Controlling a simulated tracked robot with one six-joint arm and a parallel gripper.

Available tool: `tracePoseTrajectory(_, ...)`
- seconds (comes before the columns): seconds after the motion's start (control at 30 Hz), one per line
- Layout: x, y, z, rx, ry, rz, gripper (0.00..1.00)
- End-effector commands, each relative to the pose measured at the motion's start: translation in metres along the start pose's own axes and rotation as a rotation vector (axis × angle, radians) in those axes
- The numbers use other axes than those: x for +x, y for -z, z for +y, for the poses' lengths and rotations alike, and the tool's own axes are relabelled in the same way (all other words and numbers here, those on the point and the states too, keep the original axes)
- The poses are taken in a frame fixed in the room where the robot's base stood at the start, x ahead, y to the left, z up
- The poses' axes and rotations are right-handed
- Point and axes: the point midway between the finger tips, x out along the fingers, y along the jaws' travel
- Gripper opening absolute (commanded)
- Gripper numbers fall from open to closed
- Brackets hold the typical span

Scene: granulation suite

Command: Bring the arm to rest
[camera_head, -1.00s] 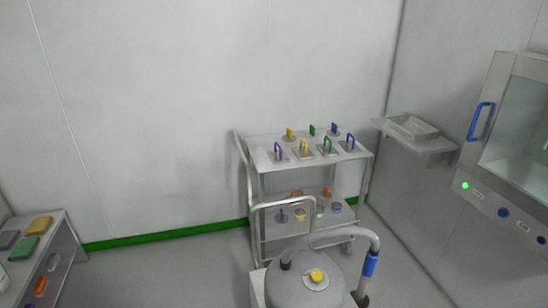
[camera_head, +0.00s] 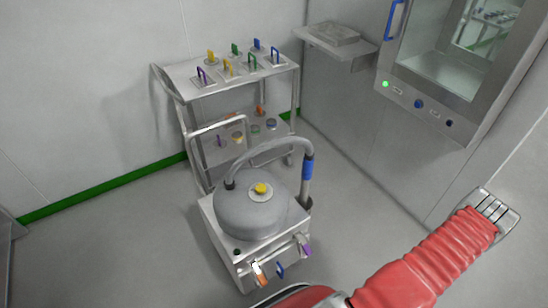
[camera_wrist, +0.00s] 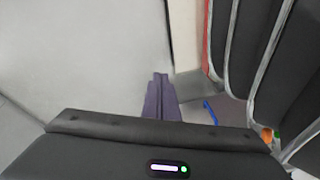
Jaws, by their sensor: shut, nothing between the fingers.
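My gripper (camera_wrist: 160,82) shows in the wrist view as two dark purplish fingers, closed together with nothing held. Pale grey surfaces lie beyond the fingertips. In the head view my red-sleeved arm reaches from the bottom edge to the lower right; the gripper's fingers cannot be made out there. The arm is to the right of the wheeled vacuum unit (camera_head: 245,215), with floor visible between them.
A steel trolley (camera_head: 230,84) with several coloured-handled pieces stands behind the vacuum unit. A wall shelf (camera_head: 340,47) and a glass-fronted cabinet (camera_head: 455,75) are on the right. Open floor (camera_head: 110,245) lies to the left.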

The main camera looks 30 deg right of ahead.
Motion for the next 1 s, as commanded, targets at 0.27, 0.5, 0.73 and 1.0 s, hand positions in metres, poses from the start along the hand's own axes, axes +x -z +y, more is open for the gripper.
tracePoseTrajectory(0.27, -0.065, 0.02, 0.029, 0.064, -0.092, -0.175, 0.0)
tracePoseTrajectory(0.5, -0.123, 0.049, 0.036, 0.115, -0.163, -0.277, 0.0)
tracePoseTrajectory(0.73, -0.177, 0.082, 0.028, 0.158, -0.222, -0.34, 0.0)
tracePoseTrajectory(1.0, -0.237, 0.124, 0.002, 0.198, -0.278, -0.38, 0.0)
